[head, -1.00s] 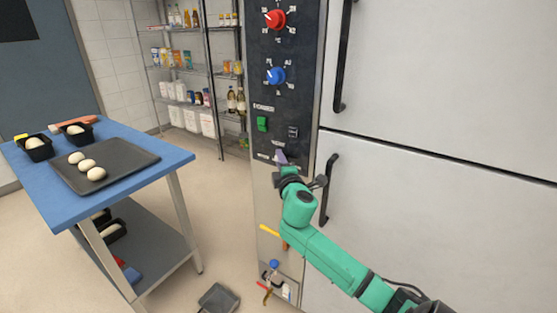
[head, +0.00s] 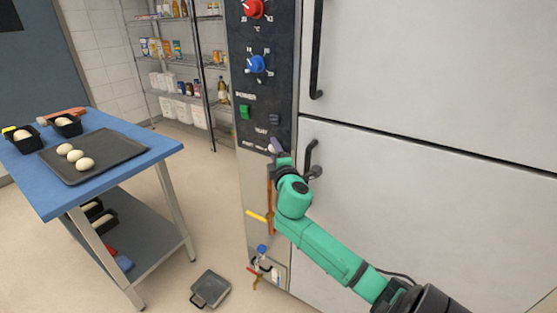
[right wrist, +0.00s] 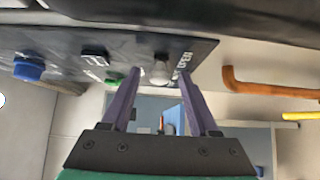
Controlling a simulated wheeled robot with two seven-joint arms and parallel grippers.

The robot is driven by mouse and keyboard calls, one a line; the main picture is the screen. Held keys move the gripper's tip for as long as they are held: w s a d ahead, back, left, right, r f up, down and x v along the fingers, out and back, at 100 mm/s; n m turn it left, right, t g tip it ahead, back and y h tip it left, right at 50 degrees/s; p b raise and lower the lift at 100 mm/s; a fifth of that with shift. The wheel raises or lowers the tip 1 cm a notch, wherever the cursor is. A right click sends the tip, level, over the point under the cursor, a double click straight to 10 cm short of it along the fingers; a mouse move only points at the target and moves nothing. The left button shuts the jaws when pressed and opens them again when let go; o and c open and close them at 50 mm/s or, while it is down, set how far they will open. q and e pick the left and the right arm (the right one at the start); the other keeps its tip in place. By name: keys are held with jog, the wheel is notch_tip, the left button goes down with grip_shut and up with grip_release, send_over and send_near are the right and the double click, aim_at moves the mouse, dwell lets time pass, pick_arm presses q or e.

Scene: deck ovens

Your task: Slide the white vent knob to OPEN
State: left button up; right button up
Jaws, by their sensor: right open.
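The white vent knob (right wrist: 160,72) shows in the right wrist view as a small pale knob at the edge of the dark control panel, beside the OPEN label. My right gripper (right wrist: 159,84) is open, with its two purple fingers on either side of the knob in that view. I cannot tell whether either finger touches it. In the head view my right gripper (head: 277,147) is at the lower end of the panel (head: 262,94); its fingers and wrist partly cover the vent slot and the knob. My left gripper is not in view.
Above the vent are a green power switch (head: 244,112), a black switch (head: 274,119), a blue dial (head: 256,64) and a red dial (head: 254,8). An oven door handle (head: 310,158) is close right of my wrist. A blue table (head: 160,153) stands left.

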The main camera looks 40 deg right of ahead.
jog(key=b+v, duration=0.1)
jog(key=v, duration=1.3)
jog(key=shift+b, duration=0.35)
jog(key=shift+f, duration=0.1)
notch_tip(320, 180, down, 34)
jog(key=s+m+g+y+p, duration=0.2)
jog(key=m+g+y, duration=0.15)
jog(key=g, duration=0.35)
jog(key=s+a+f+m+g+y+p, duration=0.1)
jog(key=s+a+f+m+g+y, duration=0.15)
jog(key=s+f, duration=0.55)
jog(key=s+a+f+m+g+y+p, duration=0.1)
jog(key=s+a+f+g, duration=0.15)
jog(key=s+f, duration=0.55)
jog(key=s+a+f+m+g, duration=0.1)
jog(key=s+a+f, duration=0.1)
jog(key=s, duration=0.3)
jog(key=s+a+f+m+g+y, duration=0.1)
jog(key=s+a+f, duration=0.1)
jog(key=s+f, duration=0.2)
jog(key=s+a+f+m, duration=0.1)
jog(key=s+a+f, duration=0.1)
jog(key=s, duration=0.3)
jog(key=shift+s+a+f+g, duration=0.35)
jog(key=shift+f+g, duration=0.05)
jog(key=shift+f, duration=0.2)
